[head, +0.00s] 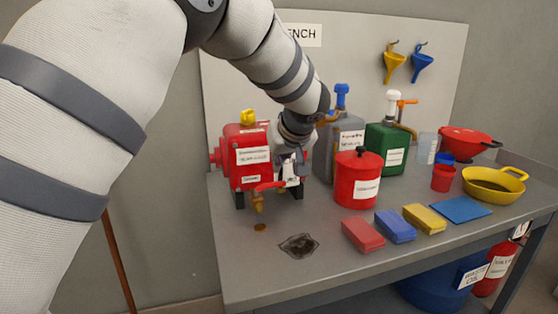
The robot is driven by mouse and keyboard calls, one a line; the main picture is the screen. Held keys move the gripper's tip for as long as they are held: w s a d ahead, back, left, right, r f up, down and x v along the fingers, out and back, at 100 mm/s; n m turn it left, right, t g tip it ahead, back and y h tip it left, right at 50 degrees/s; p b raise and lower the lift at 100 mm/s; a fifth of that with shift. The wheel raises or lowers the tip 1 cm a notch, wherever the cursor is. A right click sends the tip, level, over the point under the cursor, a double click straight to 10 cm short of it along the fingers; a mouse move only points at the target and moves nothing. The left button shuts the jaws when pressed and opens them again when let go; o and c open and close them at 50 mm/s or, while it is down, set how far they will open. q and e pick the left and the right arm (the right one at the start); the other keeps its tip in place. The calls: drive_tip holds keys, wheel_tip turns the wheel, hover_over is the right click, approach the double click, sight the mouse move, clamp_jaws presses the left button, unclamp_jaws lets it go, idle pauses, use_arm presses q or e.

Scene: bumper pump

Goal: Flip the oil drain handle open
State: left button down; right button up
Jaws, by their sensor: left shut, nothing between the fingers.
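A red pump unit (245,145) with white labels and a yellow cap stands at the left end of the grey bench. A brass drain tap (258,202) sits low on its front, with a red handle (268,186) that lies roughly level across its top. My left gripper (291,172) points down at the right side of the pump, just right of and above the red handle. It is shut and empty. I cannot tell whether its fingertips touch the handle. My left arm hides part of the pump's right side. My right gripper is out of view.
A small brown spot (260,227) and a dark stained patch (299,246) lie on the bench before the pump. A red canister (358,180), grey jug (346,138) and green jug (386,150) stand to the right. Red, blue and yellow blocks (395,225) lie near the front edge.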

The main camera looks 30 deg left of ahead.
sight(270, 187)
use_arm(q)
drive_tip(key=x, duration=0.7)
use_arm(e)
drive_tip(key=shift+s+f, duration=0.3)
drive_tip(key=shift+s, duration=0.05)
use_arm(q)
drive_tip(key=shift+d, duration=0.1)
